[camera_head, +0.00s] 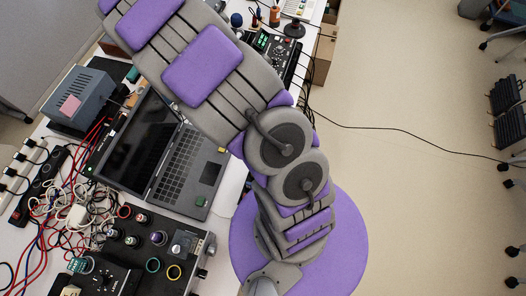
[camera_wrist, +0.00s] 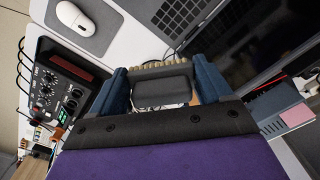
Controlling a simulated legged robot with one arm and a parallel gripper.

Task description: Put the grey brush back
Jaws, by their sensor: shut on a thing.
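The grey brush (camera_wrist: 162,90) shows in the wrist view, between the two blue fingers of my gripper (camera_wrist: 162,74). Its dark grey body spans the gap, and a row of tan bristles lines its far edge. My gripper is shut on the brush. The brush and gripper do not show in the head view, where my arm runs out of the top edge. I cannot tell from these frames how high the brush is above the table.
In the head view, an open laptop (camera_head: 183,169) stands on the table, with tangled cables (camera_head: 78,203) at left and an audio unit (camera_head: 160,248) below. The wrist view shows a mouse (camera_wrist: 75,17), a mixer (camera_wrist: 68,88) and a box with a pink note (camera_wrist: 283,125).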

